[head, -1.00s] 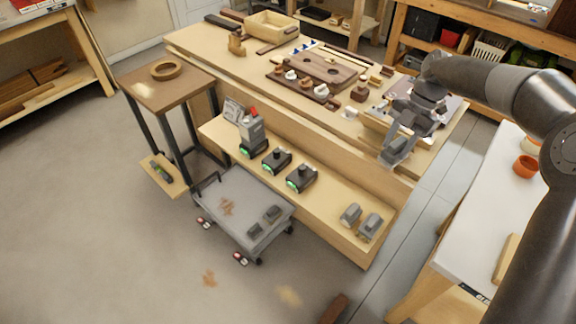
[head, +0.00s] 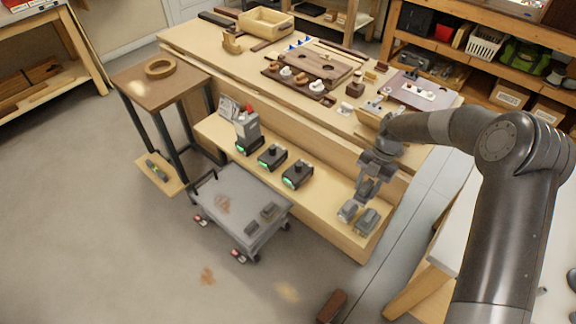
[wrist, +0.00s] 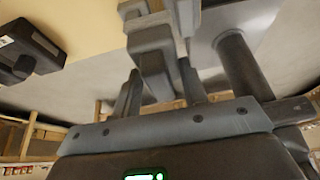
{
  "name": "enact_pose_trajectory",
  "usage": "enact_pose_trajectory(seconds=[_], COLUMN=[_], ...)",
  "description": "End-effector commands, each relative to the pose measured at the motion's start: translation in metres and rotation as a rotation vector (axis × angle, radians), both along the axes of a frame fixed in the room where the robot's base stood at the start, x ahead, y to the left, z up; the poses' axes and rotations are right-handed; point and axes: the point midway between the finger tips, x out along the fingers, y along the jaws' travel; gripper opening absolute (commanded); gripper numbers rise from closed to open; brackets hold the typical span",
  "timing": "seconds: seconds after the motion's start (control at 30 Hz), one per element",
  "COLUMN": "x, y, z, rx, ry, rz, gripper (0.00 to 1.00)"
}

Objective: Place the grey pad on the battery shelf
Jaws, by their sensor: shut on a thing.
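My gripper (head: 369,180) hangs over the right end of the low battery shelf (head: 318,208) and points down. It is shut on a blocky grey piece, which I take for the grey pad (head: 364,191). In the wrist view the grey pad (wrist: 150,50) sits between the fingers (wrist: 160,92), which hide part of it. Two grey blocks, one on the left (head: 347,211) and one on the right (head: 367,221), stand on the shelf just below. Whether the held pad touches the shelf or the left block cannot be told.
Black chargers with green lights (head: 271,157) line the shelf's left part; one shows in the wrist view (wrist: 30,48). A grey cart (head: 232,193) stands in front. The bench top (head: 335,110) rises behind. The shelf between chargers and grey blocks is clear.

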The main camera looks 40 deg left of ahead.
Motion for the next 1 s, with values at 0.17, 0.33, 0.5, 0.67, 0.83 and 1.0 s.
enact_pose_trajectory(seconds=[0.17, 0.33, 0.5, 0.67, 0.83, 1.0], x=[-0.006, -0.014, -0.020, -0.022, -0.023, -0.023], y=[0.026, 0.065, 0.097, 0.112, 0.113, 0.113], z=[-0.020, -0.044, -0.063, -0.072, -0.084, -0.109], rx=[0.001, 0.001, 0.001, 0.001, -0.001, -0.001], ry=[0.000, 0.000, 0.000, -0.002, 0.001, 0.000], rz=[0.005, 0.004, 0.003, 0.000, 0.000, -0.002], gripper=[0.16, 0.16, 0.16, 0.16, 0.16, 0.16])
